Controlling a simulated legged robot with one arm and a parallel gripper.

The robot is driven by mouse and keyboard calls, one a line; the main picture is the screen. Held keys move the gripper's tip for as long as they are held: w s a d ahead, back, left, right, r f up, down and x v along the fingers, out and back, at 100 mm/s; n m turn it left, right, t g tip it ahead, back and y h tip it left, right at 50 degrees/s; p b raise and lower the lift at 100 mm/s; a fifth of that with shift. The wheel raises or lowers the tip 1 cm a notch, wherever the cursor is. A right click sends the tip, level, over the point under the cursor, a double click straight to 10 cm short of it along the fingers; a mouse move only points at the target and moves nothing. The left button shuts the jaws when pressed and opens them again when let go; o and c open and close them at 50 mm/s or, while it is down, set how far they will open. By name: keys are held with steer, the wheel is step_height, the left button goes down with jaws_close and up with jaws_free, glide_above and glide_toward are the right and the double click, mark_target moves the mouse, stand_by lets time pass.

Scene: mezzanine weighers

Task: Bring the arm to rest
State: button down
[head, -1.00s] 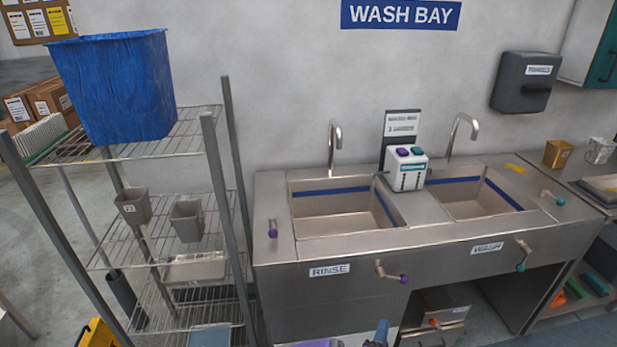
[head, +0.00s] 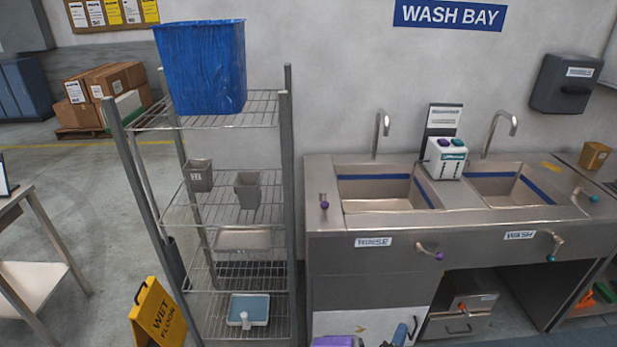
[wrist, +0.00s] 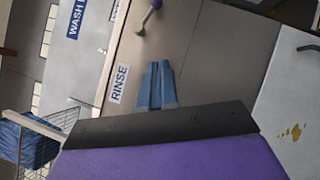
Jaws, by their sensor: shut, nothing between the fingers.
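My gripper (wrist: 158,86) shows in the wrist view with its two blue fingers together and nothing between them. The purple wrist housing and a dark band fill the bottom of that view. In the head view the gripper (head: 401,334) shows at the bottom edge, low in front of the sink unit (head: 345,270); most of the arm is out of frame. The front of the sink unit, with the RINSE label (wrist: 119,84), is beyond the fingers in the wrist view. I cannot tell the exact gap.
A wire rack (head: 287,190) with a blue bin (head: 203,70) on top stands left of the sinks. A yellow wet floor sign (head: 158,314) stands at its foot. A table (head: 35,265) is at far left. Open floor (head: 105,205) lies between table and rack.

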steer(key=w+a+m+g+y, duration=0.3)
steer(key=w+a+m, duration=0.15)
steer(key=a, duration=0.35)
steer(key=w+a+m+g+y, duration=0.3)
steer(key=w+a+m, duration=0.15)
steer(key=a, duration=0.35)
steer(key=s+a+r+m+g+y, duration=0.15)
steer(key=a+r+y, duration=0.25)
steer(key=a+r, duration=0.4)
steer(key=s+a+r+g+y, duration=0.3)
steer(key=a+r, duration=0.3)
steer(key=r, duration=0.4)
steer(key=s+d+r+m+g, duration=0.1)
steer(key=s+d+r+g, duration=0.25)
steer(key=s+r, duration=1.2)
steer(key=s+d+r+m+g, duration=0.1)
steer(key=s+d, duration=0.2)
steer(key=s, duration=0.6)
steer(key=s+d+r+m+g+h, duration=0.1)
steer(key=s+d, duration=0.3)
steer(key=s, duration=0.5)
steer(key=s+d+r+m+g+h, duration=0.1)
steer(key=s+d+r+m+g, duration=0.1)
steer(key=s, duration=0.8)
steer(key=shift+d+r+m+g, duration=0.35)
steer(key=shift+d+r+g, duration=0.3)
steer(key=shift+d, duration=0.4)
